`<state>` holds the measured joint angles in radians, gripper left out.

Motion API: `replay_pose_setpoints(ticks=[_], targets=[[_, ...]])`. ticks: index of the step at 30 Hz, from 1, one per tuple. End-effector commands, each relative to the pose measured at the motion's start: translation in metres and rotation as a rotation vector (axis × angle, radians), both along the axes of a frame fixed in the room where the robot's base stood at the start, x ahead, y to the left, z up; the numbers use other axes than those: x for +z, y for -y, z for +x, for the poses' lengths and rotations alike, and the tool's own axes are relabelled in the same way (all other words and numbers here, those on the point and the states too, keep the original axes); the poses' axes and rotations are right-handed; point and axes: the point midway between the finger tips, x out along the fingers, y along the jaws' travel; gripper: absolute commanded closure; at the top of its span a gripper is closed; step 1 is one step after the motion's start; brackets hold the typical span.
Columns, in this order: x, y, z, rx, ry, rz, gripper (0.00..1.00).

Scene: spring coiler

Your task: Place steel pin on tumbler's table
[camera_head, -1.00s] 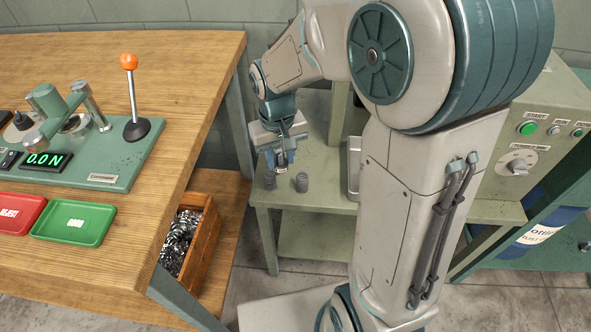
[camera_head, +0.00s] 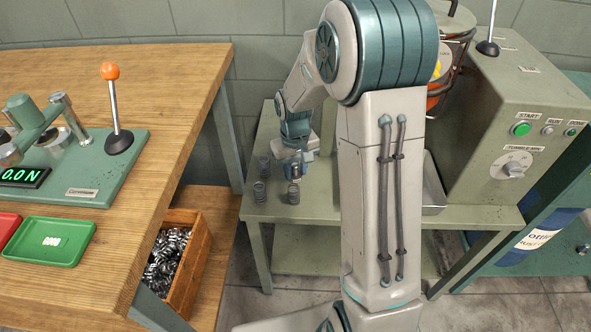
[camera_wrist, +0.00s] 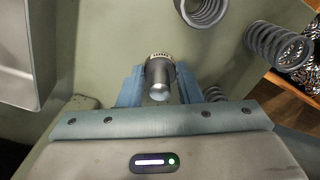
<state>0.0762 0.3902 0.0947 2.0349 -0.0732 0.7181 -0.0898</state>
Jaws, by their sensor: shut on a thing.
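My gripper (camera_head: 295,170) is low over the left part of the tumbler's green table (camera_head: 318,208). In the wrist view my gripper (camera_wrist: 160,92) is shut on the steel pin (camera_wrist: 160,72), a short grey cylinder with a ridged collar, held between the blue fingers. In the head view the pin is too small and too close to the fingers to make out clearly. The green tabletop (camera_wrist: 115,45) lies beneath it. I cannot tell whether the pin touches the tabletop.
A metal tray (camera_head: 432,190) and the tumbler's control box (camera_head: 515,120) are to the right. The wooden bench (camera_head: 165,100) is at left.

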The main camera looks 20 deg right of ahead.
Motion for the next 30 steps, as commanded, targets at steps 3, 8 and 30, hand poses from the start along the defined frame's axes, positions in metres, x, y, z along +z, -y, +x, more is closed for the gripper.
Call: replay_pose_setpoints(ticks=[3, 8, 30], targets=[[0.001, 0.000, 0.000, 0.000, 0.002, 0.000, 0.95], [-0.001, 0.000, 0.000, 0.001, 0.001, 0.000, 0.95], [0.054, -0.001, 0.001, 0.001, 0.005, -0.001, 0.47]])
